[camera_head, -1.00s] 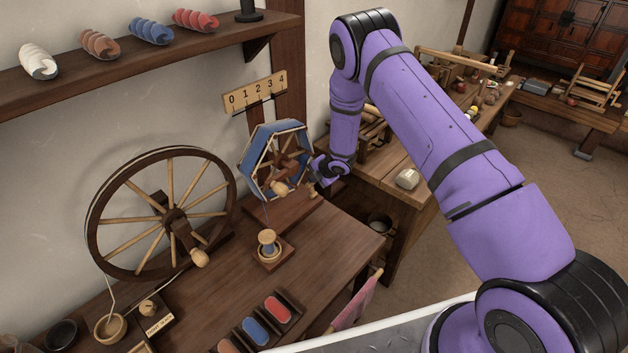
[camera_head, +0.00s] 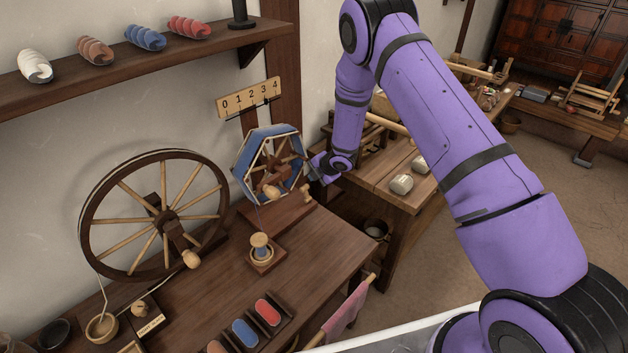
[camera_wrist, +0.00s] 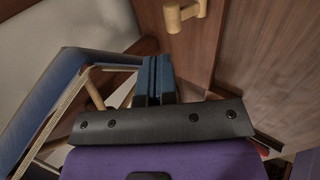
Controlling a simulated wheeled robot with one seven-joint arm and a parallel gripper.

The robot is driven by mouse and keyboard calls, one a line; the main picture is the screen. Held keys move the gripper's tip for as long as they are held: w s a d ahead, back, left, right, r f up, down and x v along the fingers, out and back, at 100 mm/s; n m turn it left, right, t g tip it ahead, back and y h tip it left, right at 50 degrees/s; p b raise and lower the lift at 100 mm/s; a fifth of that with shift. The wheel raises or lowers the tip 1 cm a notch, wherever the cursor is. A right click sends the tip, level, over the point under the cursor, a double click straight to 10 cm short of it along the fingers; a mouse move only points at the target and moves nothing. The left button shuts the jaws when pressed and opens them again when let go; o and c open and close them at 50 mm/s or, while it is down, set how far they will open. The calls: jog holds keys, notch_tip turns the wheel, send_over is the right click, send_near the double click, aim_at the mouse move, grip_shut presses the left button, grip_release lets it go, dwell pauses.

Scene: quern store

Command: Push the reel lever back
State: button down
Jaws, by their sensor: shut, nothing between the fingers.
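The hexagonal reel (camera_head: 241,178), wound with blue yarn, stands on a wooden base at the back right of the bench. Its crank has a pale knob (camera_head: 272,192). A short pale wooden peg (camera_head: 306,192), which looks like the lever, stands at the right end of the base. My gripper (camera_head: 312,176) is shut and empty, just right of the reel and above the peg. In the wrist view its closed fingers (camera_wrist: 154,68) point toward the wood, apart from the handle; the blue reel rim is at left.
A spinning wheel (camera_head: 158,216) stands left of the reel, and a bobbin on a stand (camera_head: 260,246) in front. A numbered scale (camera_head: 248,97) hangs above. A second table (camera_head: 385,178) with a pale block (camera_head: 401,184) lies right.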

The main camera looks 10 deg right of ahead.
jog(key=v, duration=0.8)
jog(key=shift+w, duration=0.15)
